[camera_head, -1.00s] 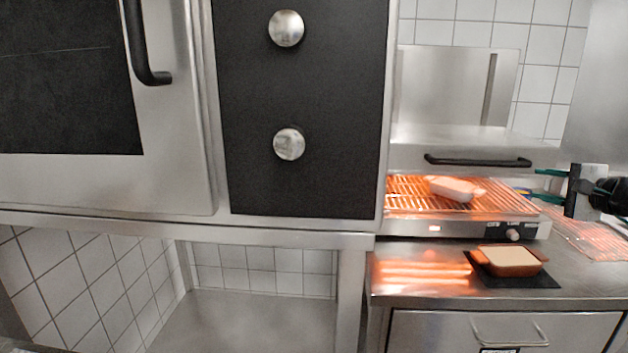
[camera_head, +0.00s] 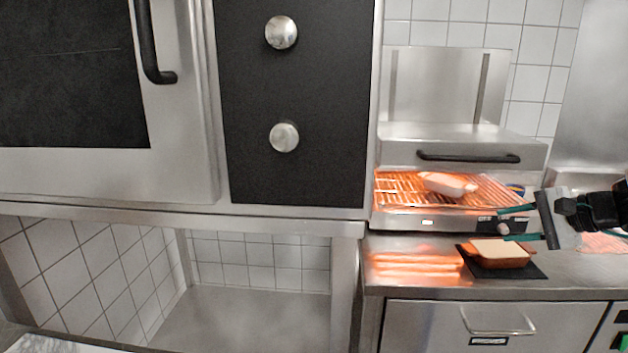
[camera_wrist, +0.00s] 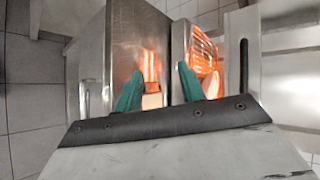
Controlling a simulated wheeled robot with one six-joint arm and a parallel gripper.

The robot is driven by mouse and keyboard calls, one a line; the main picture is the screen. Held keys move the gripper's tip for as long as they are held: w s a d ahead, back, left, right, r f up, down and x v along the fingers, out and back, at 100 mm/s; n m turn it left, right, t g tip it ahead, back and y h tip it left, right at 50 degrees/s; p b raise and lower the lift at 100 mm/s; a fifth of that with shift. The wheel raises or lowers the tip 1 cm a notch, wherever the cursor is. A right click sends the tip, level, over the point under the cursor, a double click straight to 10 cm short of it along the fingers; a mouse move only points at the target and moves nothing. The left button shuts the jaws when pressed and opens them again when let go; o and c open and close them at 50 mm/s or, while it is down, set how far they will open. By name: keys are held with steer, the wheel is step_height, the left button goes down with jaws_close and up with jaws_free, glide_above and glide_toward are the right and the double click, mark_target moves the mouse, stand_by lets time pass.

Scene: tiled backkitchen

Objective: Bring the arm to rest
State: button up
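My gripper (camera_head: 518,223) is at the right of the head view, in front of the grill and above the counter. Its two green fingers point left and stand apart with nothing between them. In the wrist view the gripper (camera_wrist: 160,69) also shows open fingers, with the counter and glowing grill beyond them. My dark wrist reaches in from the right edge of the head view; the rest of my arm is out of view.
A glowing grill (camera_head: 400,219) holds a pale, sausage-like item (camera_head: 448,184). A brown dish (camera_head: 502,254) with pale contents sits on a black mat (camera_head: 535,271) on the steel counter (camera_head: 400,289). A large oven (camera_head: 185,180) stands left.

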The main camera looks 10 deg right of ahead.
steer(key=s+a+n+g+h, duration=0.1)
steer(key=s+a+n+g, duration=0.2)
steer(key=a, duration=0.6)
steer(key=s+a+n+g+h, duration=0.2)
steer(key=s+a+n+g, duration=0.1)
steer(key=s+a+n, duration=0.4)
steer(key=s+a+f+n+g+h, duration=0.1)
steer(key=s+a+n+g+h, duration=0.1)
steer(key=s+a+n, duration=0.3)
steer(key=shift+s+a+n+g, duration=0.3)
steer(key=shift+s+a+g, duration=0.3)
steer(key=shift+s+a, duration=1.7)
